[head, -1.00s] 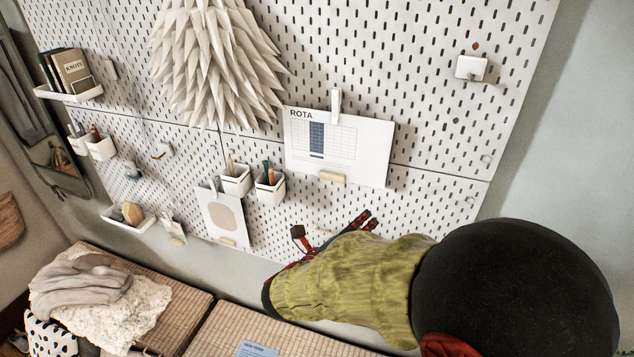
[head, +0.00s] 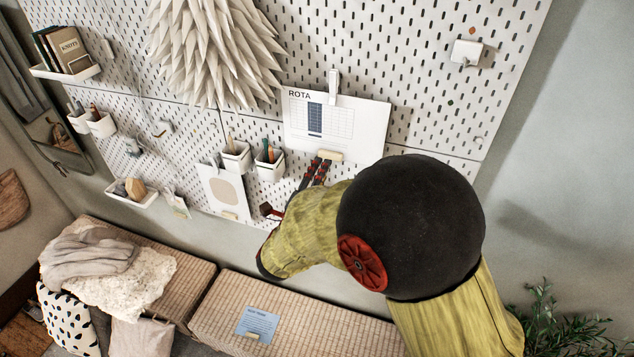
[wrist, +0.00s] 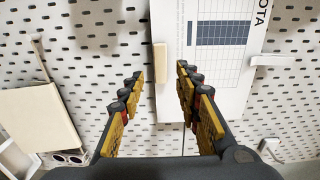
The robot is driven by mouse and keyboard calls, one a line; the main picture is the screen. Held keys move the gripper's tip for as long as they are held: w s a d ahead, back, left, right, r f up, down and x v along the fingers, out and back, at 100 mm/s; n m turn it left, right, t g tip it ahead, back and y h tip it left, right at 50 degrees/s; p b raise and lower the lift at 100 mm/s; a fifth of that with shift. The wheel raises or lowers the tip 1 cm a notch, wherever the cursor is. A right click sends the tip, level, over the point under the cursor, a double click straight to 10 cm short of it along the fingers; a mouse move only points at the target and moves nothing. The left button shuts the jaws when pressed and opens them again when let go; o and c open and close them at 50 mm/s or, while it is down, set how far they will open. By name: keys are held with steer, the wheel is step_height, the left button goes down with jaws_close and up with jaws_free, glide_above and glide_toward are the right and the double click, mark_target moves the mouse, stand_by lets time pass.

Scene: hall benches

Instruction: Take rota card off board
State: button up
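The rota card (head: 352,128) is a white sheet headed ROTA with a blue-and-white table, hanging flat on the pegboard (head: 425,75). A white clip (head: 333,88) holds its top edge, and a pale wooden tab (head: 331,155) sits at its bottom edge. My gripper (head: 294,189) is open and empty just below the card in the head view. In the wrist view, my gripper (wrist: 158,82) has its fingers spread, with the tab (wrist: 161,63) ahead in the gap and the card (wrist: 215,60) sideways beyond the right finger. I see no contact with the tab.
Pen cups (head: 236,157) and a smaller sheet (head: 222,190) hang left of the card. A large pleated paper shape (head: 213,50) hangs above left. A white hook (head: 467,52) is at upper right. A woven bench (head: 285,313) stands below.

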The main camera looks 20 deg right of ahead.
mark_target(329, 157)
steer(key=shift+x, duration=3.15)
steer(key=shift+c, duration=0.2)
steer(key=c, duration=0.7)
jaws_close()
steer(key=shift+f+b, duration=0.7)
steer(key=shift+f, duration=0.9)
steer(key=shift+s+a, duration=0.2)
steer(key=shift+s, duration=0.05)
steer(key=shift+s+a, duration=0.2)
steer(key=shift+s, duration=0.05)
